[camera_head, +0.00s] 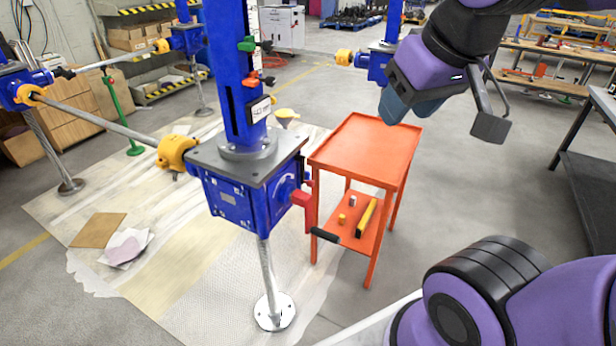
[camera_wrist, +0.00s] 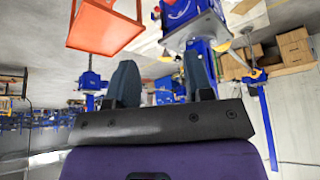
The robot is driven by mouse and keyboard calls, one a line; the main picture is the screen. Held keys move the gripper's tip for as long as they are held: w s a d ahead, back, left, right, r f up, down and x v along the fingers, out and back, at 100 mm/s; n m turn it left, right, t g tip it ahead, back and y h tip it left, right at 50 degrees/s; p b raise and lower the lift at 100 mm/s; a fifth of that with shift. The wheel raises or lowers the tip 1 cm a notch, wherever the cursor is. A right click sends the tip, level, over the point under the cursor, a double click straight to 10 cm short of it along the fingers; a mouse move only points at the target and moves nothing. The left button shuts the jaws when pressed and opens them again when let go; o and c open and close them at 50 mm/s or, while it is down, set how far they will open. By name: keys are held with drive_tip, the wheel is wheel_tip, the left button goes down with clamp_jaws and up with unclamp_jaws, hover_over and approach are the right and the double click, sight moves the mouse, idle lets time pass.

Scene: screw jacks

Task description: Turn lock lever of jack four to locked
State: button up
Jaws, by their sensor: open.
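The nearest screw jack (camera_head: 245,190) has a blue housing, a grey top plate and a tall blue column. A red lever-like part (camera_head: 301,198) sticks out on its right side, above a black-handled crank (camera_head: 325,235). Green (camera_head: 247,44) and red (camera_head: 251,81) parts sit higher on the column. I cannot read the label or tell which jack is four. My gripper (camera_head: 408,108) is open and empty, up and right of this jack, over the orange cart. In the wrist view my open fingers (camera_wrist: 163,88) are apart, with a blue jack (camera_wrist: 190,15) beyond, inverted.
The orange cart (camera_head: 362,140) stands just right of the jack, with a yellow-and-black tool on its lower shelf. Other blue jacks (camera_head: 20,88) stand at left and behind, joined by shafts with yellow couplings (camera_head: 176,153). Floor right of the cart is clear; a dark bench stands far right.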

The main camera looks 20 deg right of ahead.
drive_tip(key=w+a+f+m+g+y, duration=0.4)
drive_tip(key=w+f+m+g+y, duration=0.2)
drive_tip(key=w+f, duration=0.35)
drive_tip(key=m+t+y, duration=0.8)
drive_tip(key=m+y, duration=0.1)
drive_tip(key=m, duration=0.7)
approach(304, 182)
drive_tip(key=s+a+r, duration=0.6)
drive_tip(key=a+r, duration=0.3)
drive_tip(key=r, duration=0.3)
drive_tip(key=w+d+f+m+t+h, duration=0.1)
drive_tip(key=d+f+m+t+h, duration=0.15)
drive_tip(key=f+m+t, duration=0.35)
drive_tip(key=w+d+f+m+t+h, duration=0.15)
drive_tip(key=d+f+m, duration=0.25)
drive_tip(key=f, duration=0.4)
drive_tip(key=x, duration=1)
drive_tip(key=shift+w+d+f, duration=0.1)
drive_tip(key=shift+w+f, duration=0.05)
drive_tip(key=shift+f, duration=0.1)
drive_tip(key=shift+c, duration=0.5)
clamp_jaws()
